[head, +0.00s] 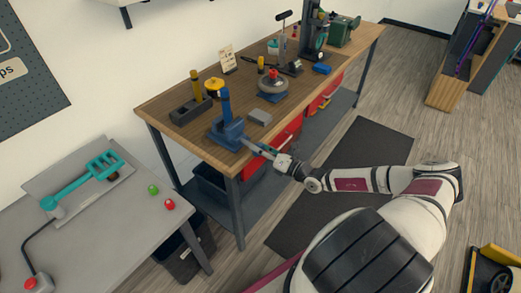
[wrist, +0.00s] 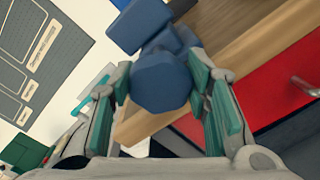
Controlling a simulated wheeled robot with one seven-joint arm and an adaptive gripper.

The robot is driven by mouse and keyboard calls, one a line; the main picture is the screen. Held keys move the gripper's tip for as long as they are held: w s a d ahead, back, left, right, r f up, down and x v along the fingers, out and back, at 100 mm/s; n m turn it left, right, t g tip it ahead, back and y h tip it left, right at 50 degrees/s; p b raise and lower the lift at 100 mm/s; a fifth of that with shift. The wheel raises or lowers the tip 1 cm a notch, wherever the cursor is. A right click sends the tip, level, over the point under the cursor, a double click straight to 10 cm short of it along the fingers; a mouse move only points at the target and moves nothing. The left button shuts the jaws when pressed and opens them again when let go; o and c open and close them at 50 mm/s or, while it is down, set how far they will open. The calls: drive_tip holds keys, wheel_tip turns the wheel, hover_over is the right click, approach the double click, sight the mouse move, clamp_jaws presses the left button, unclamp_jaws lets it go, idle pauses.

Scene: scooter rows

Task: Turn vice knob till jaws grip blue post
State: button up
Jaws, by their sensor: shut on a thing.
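The blue vice (head: 228,134) stands at the near left corner of the wooden workbench. The blue post (head: 225,101) stands upright at the vice; whether the jaws touch it is too small to tell. My gripper (head: 248,144) reaches the front of the vice from the right. In the wrist view the blue faceted vice knob (wrist: 162,82) sits between the two green-padded fingers of my gripper (wrist: 168,92), which are shut on it. Blue vice body parts (wrist: 145,22) show behind the knob. The jaw gap is hidden in the wrist view.
Red drawers (head: 287,133) sit below. A grey table (head: 110,215) stands at the left.

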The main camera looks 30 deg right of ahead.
drive_tip(key=m, duration=0.3)
drive_tip(key=shift+d+f+m+b, duration=0.1)
drive_tip(key=shift+f+m+b, duration=0.15)
drive_tip(key=shift+m+b, duration=0.65)
drive_tip(key=shift+m, duration=1.5)
drive_tip(key=o, duration=1.2)
drive_tip(key=shift+c, duration=0.2)
drive_tip(key=shift+r, duration=0.1)
drive_tip(key=v, duration=1.2)
